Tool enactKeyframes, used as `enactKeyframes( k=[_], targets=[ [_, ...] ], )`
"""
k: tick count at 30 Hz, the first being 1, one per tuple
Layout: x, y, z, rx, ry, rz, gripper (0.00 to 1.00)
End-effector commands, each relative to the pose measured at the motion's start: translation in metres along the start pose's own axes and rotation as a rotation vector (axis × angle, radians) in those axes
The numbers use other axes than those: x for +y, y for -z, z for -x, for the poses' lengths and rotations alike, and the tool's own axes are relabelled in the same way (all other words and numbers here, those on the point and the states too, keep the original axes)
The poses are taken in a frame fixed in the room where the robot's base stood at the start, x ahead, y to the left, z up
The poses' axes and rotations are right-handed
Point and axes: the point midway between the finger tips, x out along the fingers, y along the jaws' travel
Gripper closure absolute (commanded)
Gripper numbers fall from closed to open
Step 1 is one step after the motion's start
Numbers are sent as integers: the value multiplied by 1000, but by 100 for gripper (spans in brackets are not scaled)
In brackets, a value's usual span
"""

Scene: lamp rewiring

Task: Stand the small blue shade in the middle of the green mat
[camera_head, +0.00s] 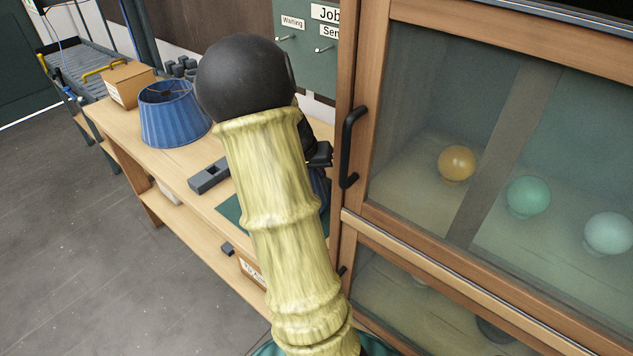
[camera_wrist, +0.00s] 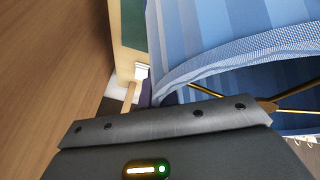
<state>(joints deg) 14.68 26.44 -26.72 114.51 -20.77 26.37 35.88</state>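A small blue shade (camera_head: 321,186) shows only as a sliver below my gripper (camera_head: 320,155), mostly hidden by my arm. In the wrist view, a blue striped shade (camera_wrist: 205,35) fills the upper right, its pale woven rim and brass inner spokes close to the dark gripper body (camera_wrist: 165,135). The fingertips are not clearly visible, so I cannot tell whether they grip it. The green mat (camera_head: 231,209) lies on the bench, largely covered by my arm; its middle is hidden.
A larger blue shade (camera_head: 171,115) stands on the wooden bench (camera_head: 150,160), beside a cardboard box (camera_head: 125,83). A dark grey block (camera_head: 209,176) lies left of the mat. A glass-fronted cabinet (camera_head: 410,120) with a black handle stands close at right.

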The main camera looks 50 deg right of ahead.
Motion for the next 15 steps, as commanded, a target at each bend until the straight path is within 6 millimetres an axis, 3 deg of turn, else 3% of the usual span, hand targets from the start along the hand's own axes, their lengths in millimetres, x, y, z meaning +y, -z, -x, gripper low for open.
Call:
enactKeyframes(
  k=[8, 15],
  targets=[
    [-1, -1, -2, 0, 0, 1, 100],
    [-8, -12, -29, -2, -2, 2, 100]
  ],
)
